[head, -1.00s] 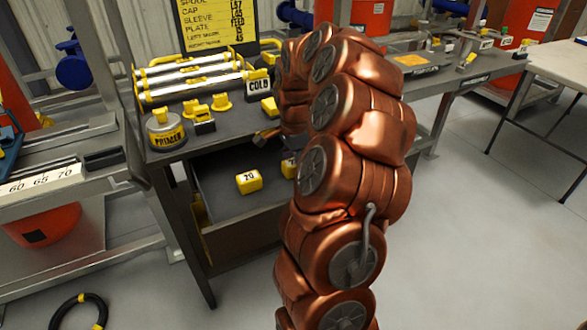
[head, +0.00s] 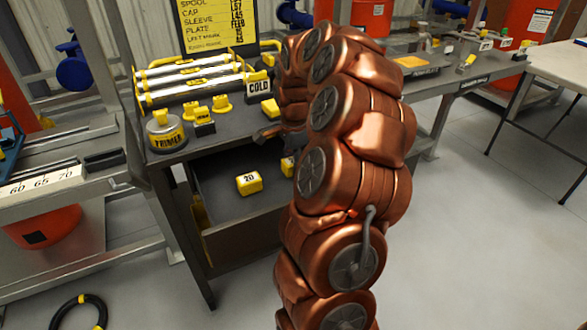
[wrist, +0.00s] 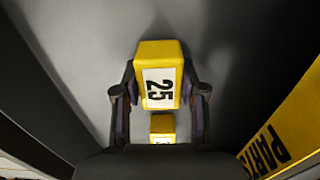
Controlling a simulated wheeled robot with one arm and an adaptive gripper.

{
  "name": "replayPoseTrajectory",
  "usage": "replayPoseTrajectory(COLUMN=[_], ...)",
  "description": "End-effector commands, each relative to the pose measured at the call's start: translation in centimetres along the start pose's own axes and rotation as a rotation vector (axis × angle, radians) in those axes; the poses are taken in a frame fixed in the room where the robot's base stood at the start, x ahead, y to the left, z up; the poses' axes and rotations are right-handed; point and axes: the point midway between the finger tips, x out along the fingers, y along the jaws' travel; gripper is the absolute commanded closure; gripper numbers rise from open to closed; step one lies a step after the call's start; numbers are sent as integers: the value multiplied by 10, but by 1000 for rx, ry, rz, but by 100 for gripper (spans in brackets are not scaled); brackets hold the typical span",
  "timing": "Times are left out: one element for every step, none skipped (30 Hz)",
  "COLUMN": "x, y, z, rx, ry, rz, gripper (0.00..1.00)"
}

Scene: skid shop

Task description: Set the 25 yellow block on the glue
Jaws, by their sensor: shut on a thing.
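The yellow block marked 25 (wrist: 160,60) is between the two dark fingers of my gripper (wrist: 160,88) in the wrist view. The fingers press on its left and right sides. A smaller-looking yellow block (wrist: 162,122) shows below it in that view, its number mostly hidden. In the head view my copper arm hides most of the gripper, and part of a yellow block (head: 287,170) shows at the arm's left edge over the open drawer. I cannot make out a thing labelled glue.
A yellow block marked 20 (head: 249,183) lies in the open drawer (head: 215,205). A panel marked PARTS (wrist: 275,150) flanks the gripper.

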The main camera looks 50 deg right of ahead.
Motion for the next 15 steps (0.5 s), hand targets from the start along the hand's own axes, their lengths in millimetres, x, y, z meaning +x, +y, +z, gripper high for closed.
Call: replayPoseTrajectory(x=[-3, -5, -7, -8, -10, -12, -13, -15, -17, -18, -20, -22, -23, -24, -26], y=[0, 0, 0, 0, 0, 0, 0, 0, 0, 0, 0, 0, 0, 0, 0], z=[0, 0, 0, 0, 0, 0, 0, 0, 0, 0, 0, 0, 0, 0, 0], rx=[0, 0, 0, 0, 0, 0, 0, 0, 0, 0, 0, 0, 1, 1, 1], ry=[1, 1, 1, 1, 1, 1, 1, 1, 1, 1, 1, 1, 1, 1, 1], rz=[-2, -2, -2, -2, -2, -1, -1, -1, -1, 0, 0, 0, 0, 0, 0], gripper=[90, 90, 90, 90, 90, 90, 90, 90, 90, 90, 90, 90, 90, 90, 90])
